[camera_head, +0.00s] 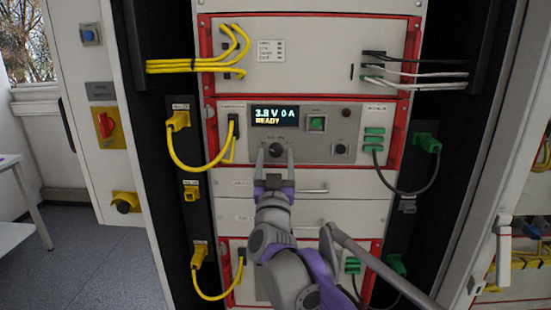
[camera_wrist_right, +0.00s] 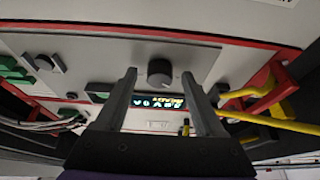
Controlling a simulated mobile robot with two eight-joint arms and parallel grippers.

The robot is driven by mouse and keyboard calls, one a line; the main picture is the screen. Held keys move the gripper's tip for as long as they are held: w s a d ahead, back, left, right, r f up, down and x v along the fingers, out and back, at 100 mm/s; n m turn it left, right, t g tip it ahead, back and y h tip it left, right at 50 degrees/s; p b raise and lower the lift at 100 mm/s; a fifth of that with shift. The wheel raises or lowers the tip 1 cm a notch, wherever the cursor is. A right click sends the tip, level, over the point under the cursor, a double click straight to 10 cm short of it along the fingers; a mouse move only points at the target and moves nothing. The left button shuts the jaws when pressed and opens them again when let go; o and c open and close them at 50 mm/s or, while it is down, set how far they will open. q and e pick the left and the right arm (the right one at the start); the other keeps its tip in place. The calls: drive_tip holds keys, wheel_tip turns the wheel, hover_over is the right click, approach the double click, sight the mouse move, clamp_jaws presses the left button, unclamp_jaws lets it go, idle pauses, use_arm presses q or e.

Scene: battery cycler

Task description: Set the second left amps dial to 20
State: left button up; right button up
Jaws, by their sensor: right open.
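The battery cycler unit (camera_head: 212,115) second from the top has a red frame and a lit display (camera_head: 275,116) reading "3.8 V 0 A" and "READY". Below the display is a dark round dial (camera_head: 277,149); its label is too small to read. My right gripper (camera_head: 275,158) is open in front of this dial, one finger toward each side of it. In the right wrist view, upside down, the dial (camera_wrist_right: 160,72) shows between and just beyond the fingertips (camera_wrist_right: 159,75); contact cannot be told. My left gripper is not in view.
A second dark dial (camera_head: 340,148) and a green button (camera_head: 317,123) are right of the gripper. Yellow cables (camera_head: 190,165) hang at left, a dark cable (camera_head: 405,190) with green plugs at right. A drawer handle (camera_head: 312,190) lies below.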

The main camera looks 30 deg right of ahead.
drive_tip(key=shift+c, duration=0.2)
clamp_jaws()
